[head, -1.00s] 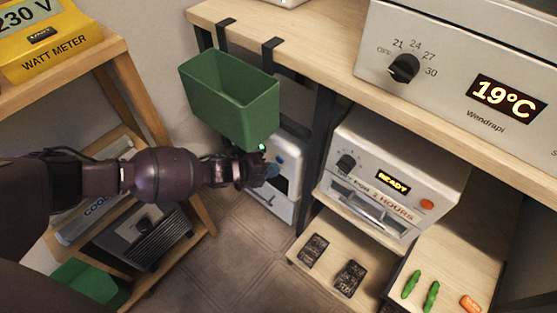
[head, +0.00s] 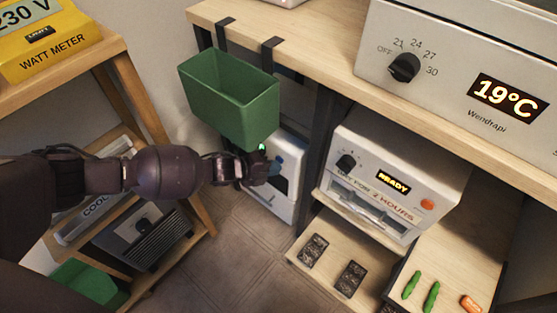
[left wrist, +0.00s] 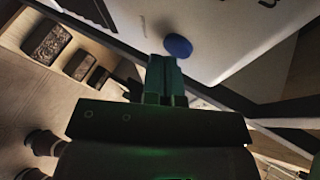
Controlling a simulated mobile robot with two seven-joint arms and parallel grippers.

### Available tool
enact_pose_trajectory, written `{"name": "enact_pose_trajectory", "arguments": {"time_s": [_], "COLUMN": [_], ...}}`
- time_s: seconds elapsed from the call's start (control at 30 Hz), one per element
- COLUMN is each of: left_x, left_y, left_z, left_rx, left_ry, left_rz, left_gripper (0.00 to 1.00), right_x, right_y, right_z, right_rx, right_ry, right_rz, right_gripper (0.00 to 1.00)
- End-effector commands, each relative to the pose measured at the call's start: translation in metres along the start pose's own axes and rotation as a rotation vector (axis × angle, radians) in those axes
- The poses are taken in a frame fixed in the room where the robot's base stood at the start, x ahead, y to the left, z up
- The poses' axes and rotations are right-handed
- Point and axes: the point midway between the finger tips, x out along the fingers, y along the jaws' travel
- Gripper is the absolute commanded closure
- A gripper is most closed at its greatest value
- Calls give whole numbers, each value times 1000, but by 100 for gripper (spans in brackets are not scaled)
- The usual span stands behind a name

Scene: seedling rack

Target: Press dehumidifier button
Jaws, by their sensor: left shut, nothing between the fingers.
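The dehumidifier is the white box (head: 284,205) on the floor under the bench, partly hidden behind my left gripper. Its white face (left wrist: 225,35) fills the upper right of the left wrist view, with a round blue button (left wrist: 178,46) on it. My left gripper (left wrist: 163,60) is shut and empty. Its fingertips appear just short of or at the lower left edge of the button; I cannot tell whether they touch it. In the head view the left gripper (head: 268,172) is in front of the dehumidifier's upper front. My right gripper is not in view.
A green bin (head: 235,105) hangs from the bench edge just above my left gripper. A white device reading READY (head: 385,190) stands to the right. A wooden rack (head: 200,205) with a cooler is on the left. Floor between is clear.

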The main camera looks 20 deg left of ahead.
Motion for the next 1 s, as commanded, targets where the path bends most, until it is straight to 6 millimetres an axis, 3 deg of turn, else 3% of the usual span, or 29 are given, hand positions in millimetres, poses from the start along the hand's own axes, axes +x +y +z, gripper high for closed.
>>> {"name": "enact_pose_trajectory", "arguments": {"time_s": [0.7,1.0], "left_x": [2,-5], "left_y": [-2,0], "left_z": [1,-2], "left_rx": [1,1], "left_ry": [0,0], "left_rz": [0,-2], "left_gripper": [100,100], "right_x": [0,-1], "right_y": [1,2], "right_z": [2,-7], "right_rx": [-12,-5], "right_ry": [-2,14], "right_rz": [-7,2], "right_gripper": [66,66]}}
